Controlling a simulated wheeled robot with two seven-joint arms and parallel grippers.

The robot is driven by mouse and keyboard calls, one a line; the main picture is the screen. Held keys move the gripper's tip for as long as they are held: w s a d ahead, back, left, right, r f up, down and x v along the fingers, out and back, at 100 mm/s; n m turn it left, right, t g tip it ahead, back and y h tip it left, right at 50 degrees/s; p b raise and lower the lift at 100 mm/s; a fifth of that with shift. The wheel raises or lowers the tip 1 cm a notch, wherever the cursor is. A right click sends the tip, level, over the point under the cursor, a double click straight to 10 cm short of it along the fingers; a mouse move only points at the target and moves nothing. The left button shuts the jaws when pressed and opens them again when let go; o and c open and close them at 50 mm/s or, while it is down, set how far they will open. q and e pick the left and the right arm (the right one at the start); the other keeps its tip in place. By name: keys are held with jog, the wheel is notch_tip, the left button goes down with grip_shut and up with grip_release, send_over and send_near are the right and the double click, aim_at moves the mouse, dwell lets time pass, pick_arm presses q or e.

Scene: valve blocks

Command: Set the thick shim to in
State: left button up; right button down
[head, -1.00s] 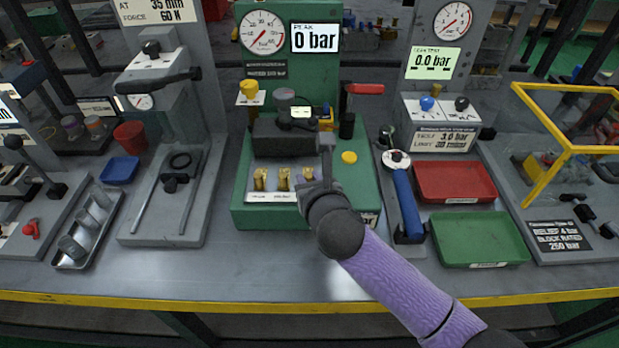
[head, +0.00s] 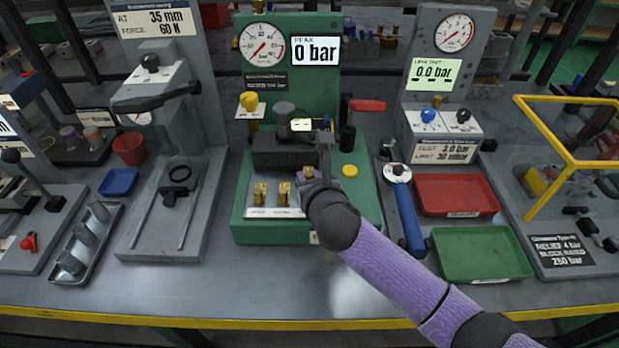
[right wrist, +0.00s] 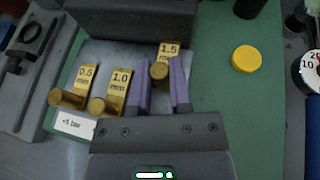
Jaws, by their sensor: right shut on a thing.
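The thick shim, a brass tab marked 1.5 (right wrist: 169,50) with a round knob (right wrist: 159,71), is at the right end of the row of shims in the right wrist view. It sits farther in toward the dark block (head: 284,151) than the others. My right gripper (right wrist: 161,82) is shut on its knob, with one purple finger on each side. In the head view my right gripper (head: 311,180) largely covers this shim. The 0.5 shim (right wrist: 84,77) and the 1.0 shim (right wrist: 119,82) stand to its left, farther out. My left gripper is not in view.
The green test stand (head: 262,234) carries the shims, a yellow button (head: 350,171) and a display (head: 315,50) reading 0 bar. A blue-handled wrench (head: 407,212), a red tray (head: 455,193) and a green tray (head: 482,252) lie to the right. The front bench strip is clear.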

jog(key=c, duration=0.6)
grip_release()
jog(key=shift+w, duration=0.15)
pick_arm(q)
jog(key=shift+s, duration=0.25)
pick_arm(e)
jog(key=shift+o, duration=0.2)
jog(key=shift+s+d+r+p, duration=0.1)
jog(key=shift+s+r+p, duration=0.15)
jog(key=shift+s+p, duration=0.1)
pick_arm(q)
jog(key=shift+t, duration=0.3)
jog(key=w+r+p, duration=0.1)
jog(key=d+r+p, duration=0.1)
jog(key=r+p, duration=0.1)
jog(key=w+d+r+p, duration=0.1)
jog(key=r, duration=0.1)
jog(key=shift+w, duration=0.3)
pick_arm(e)
jog(key=v, duration=0.9)
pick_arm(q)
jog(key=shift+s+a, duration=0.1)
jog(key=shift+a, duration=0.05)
pick_arm(e)
jog(key=shift+s+f, duration=0.1)
